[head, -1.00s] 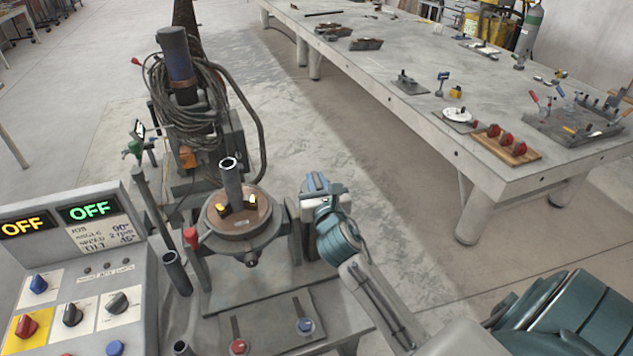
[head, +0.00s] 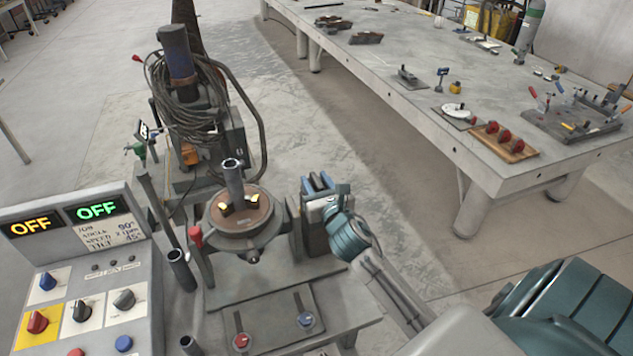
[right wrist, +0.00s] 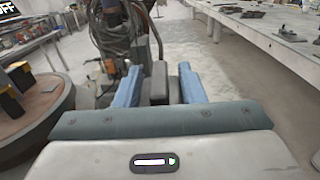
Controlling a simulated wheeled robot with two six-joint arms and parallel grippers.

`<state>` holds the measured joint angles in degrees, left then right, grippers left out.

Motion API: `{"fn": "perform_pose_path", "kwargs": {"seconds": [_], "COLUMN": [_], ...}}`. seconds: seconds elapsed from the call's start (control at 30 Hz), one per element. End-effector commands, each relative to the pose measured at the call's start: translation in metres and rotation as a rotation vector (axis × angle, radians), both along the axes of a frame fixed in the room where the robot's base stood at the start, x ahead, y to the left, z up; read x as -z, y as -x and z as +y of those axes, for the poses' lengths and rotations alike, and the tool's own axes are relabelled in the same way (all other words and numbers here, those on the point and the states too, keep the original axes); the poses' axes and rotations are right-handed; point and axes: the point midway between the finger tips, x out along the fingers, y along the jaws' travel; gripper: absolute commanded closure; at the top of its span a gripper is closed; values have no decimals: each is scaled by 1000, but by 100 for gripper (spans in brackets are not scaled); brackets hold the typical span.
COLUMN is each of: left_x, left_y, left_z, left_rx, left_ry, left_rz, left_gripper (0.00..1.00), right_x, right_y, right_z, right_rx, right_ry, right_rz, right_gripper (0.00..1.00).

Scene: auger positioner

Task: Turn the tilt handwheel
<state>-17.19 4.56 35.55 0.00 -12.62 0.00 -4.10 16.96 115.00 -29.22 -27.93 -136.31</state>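The positioner's round brown table (head: 262,212) carries an upright grey pipe (head: 233,180) with yellow-marked clamps at its foot. My right gripper (head: 317,184) is just right of it, above a dark grey box-like part (head: 312,235) at the positioner's side. In the right wrist view its two blue fingers (right wrist: 159,88) are apart, with a dark grey block (right wrist: 158,83) visible between them. Gaps show on both sides of the block; I cannot tell its depth. No handwheel rim is clearly visible. My left gripper is not in view.
A control console (head: 65,262) with knobs and two OFF displays stands at left. A coiled-hose machine (head: 190,110) stands behind. A long workbench (head: 400,60) with tools is at right; floor between is clear.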

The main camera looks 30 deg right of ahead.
Motion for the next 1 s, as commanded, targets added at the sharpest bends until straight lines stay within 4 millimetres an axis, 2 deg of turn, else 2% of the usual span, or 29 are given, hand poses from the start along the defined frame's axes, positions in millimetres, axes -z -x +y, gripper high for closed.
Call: {"fn": "perform_pose_path", "kwargs": {"seconds": [0.17, 0.27, 0.7, 0.83, 1.0], "left_x": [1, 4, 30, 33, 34], "left_y": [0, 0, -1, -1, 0], "left_z": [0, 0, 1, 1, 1], "left_rx": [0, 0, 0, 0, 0], "left_ry": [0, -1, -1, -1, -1], "left_rz": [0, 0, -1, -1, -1], "left_gripper": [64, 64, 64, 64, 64], "right_x": [0, 2, 3, 2, 0], "right_y": [1, 8, 88, 100, 106], "right_z": [0, 2, 20, 22, 24], "right_rx": [0, 0, -1, 0, 0], "right_ry": [0, 0, 1, 1, 0], "right_rz": [0, 0, 2, 1, 0], "right_gripper": [64, 64, 64, 64, 64]}}
